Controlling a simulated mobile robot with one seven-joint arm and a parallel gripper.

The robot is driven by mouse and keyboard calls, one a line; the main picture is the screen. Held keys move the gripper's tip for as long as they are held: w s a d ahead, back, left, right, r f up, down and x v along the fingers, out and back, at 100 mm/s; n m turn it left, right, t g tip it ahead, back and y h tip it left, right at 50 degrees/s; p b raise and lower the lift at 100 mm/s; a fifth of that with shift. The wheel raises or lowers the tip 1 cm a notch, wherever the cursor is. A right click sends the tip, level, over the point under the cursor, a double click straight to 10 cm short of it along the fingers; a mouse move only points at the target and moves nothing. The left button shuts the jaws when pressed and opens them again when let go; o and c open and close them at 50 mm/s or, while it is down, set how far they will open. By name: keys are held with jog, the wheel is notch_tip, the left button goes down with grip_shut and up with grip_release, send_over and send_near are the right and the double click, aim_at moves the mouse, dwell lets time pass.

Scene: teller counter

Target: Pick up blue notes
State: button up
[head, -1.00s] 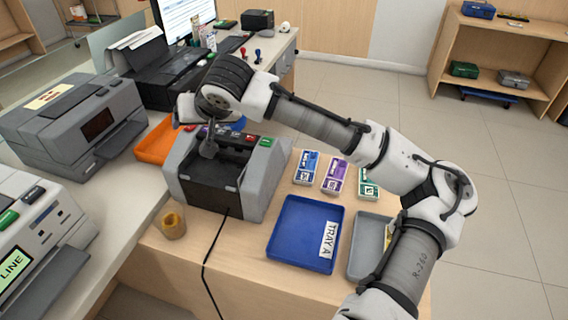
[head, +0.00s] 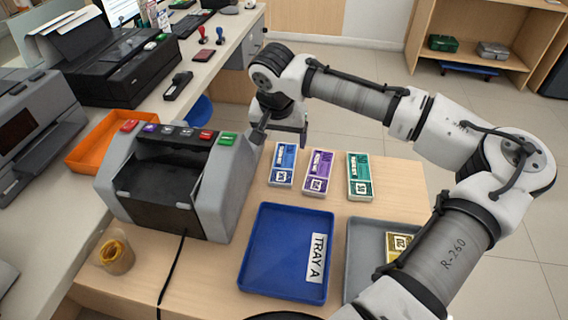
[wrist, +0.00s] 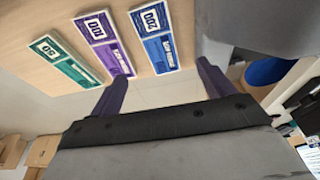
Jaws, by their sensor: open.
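The blue notes (head: 282,164) lie as a flat bundle on the wooden counter, leftmost of three bundles. In the wrist view the blue notes (wrist: 158,38) lie at upper middle, marked 200. My gripper (head: 286,130) is just beyond and above the blue notes in the head view, apart from them. In the wrist view my gripper (wrist: 164,82) shows two dark fingers spread wide with nothing between them. The blue notes lie ahead of the fingertips.
Purple notes (head: 318,172) and green notes (head: 359,176) lie right of the blue ones. A counting machine (head: 215,205) stands close on the left. Blue tray A (head: 262,285) and a grey tray (head: 352,260) holding a yellowish bundle lie nearer. A glass jar (head: 115,252) stands at lower left.

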aim_at(284, 162)
jog(key=p+x, duration=0.1)
jog(key=x, duration=0.9)
jog(key=shift+w+d+f, duration=0.1)
jog(key=shift+f, duration=0.15)
jog(key=c, duration=1.1)
jog(key=shift+r, duration=0.1)
jog(key=r, duration=1)
jog(key=r+b, duration=0.1)
jog(key=r, duration=0.9)
jog(key=shift+a, duration=0.2)
